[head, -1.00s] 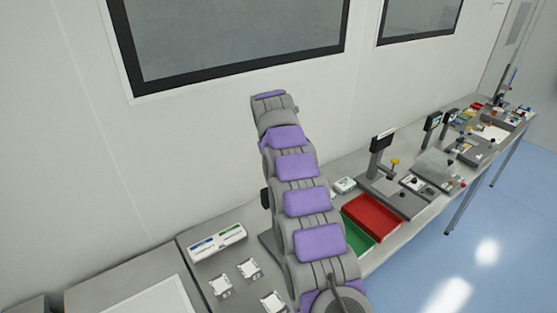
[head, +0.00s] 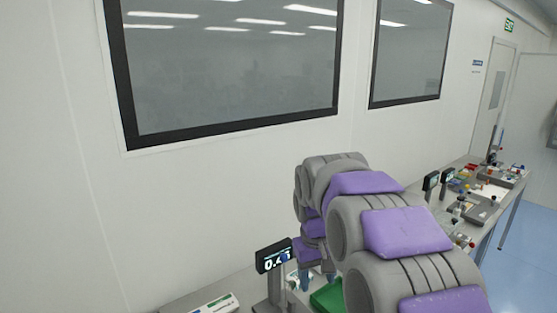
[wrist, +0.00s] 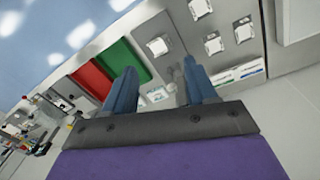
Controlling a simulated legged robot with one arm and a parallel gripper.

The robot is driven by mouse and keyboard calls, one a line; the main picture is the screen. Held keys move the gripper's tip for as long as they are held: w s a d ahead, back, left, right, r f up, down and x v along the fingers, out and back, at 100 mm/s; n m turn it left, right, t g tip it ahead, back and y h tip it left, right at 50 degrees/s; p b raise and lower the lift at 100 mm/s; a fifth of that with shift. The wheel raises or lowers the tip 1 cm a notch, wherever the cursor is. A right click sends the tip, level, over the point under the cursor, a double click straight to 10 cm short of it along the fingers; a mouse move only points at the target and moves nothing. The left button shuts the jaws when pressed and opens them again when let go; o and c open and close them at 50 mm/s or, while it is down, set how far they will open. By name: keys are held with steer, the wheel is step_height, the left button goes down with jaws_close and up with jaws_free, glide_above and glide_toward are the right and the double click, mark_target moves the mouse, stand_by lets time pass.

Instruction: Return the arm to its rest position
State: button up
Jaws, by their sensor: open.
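My arm, grey with purple pads, arches up across the right half of the head view, and its far end bends down over the bench. My gripper (head: 317,280) hangs low there, partly hidden behind my arm links. In the wrist view my gripper (wrist: 160,78) shows two blue fingers spread apart with nothing held between them. Below the fingers are the bench top, a green tray (wrist: 124,60) and small white parts. The green tray also shows in the head view (head: 327,297), mostly covered by my arm.
A digital display (head: 272,257) stands left of my gripper. A red tray (wrist: 91,80) lies beside the green one. Several white blocks (wrist: 213,45) sit on grey plates. More bench equipment (head: 482,205) stands at the far right. Wall and windows (head: 230,70) rise behind.

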steer(key=s+d+f+m+b, duration=0.1)
steer(key=s+f+b, duration=0.2)
steer(key=s, duration=0.8)
steer(key=s+d+f+m+g+b, duration=0.1)
steer(key=s+d+f+b, duration=0.1)
steer(key=s+f, duration=0.6)
steer(key=s+d+f+m+g+b, duration=0.1)
steer(key=s+f, duration=0.4)
steer(key=s, duration=1.1)
steer(key=d+b, duration=0.1)
steer(key=b, duration=0.1)
steer(key=shift+d+f+y+b, duration=0.15)
steer(key=shift+f+y+b, duration=0.1)
steer(key=shift+y+b, duration=0.15)
